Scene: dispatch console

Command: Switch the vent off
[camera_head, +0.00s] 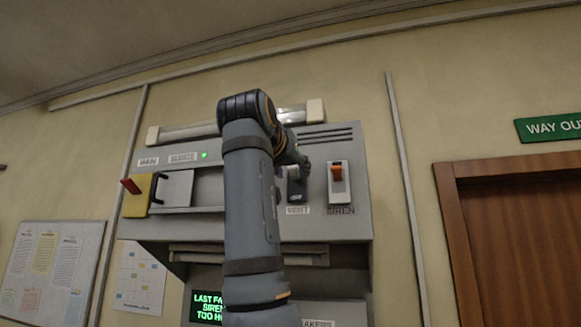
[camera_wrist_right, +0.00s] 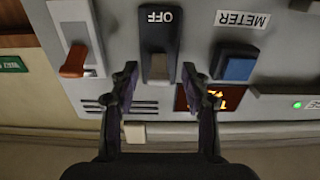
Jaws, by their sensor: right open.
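The vent switch (camera_head: 296,188) is a black plate with a grey lever, on the grey console right of my forearm in the head view. In the right wrist view the vent switch (camera_wrist_right: 158,32) shows OFF at the plate's top end, and its grey lever points toward the picture's bottom, away from that word. My right gripper (camera_wrist_right: 159,78) is open, its two fingertips on either side of the lever; I cannot tell whether they touch it. In the head view the right gripper (camera_head: 300,162) is partly hidden behind its wrist. My left gripper is out of view.
The siren switch (camera_head: 338,172), with an orange-red lever, sits just right of the vent switch. A blue meter switch (camera_wrist_right: 236,68) is on its other side. A yellow block with a red lever (camera_head: 136,195) is at the console's left. A brown door (camera_head: 520,235) stands right.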

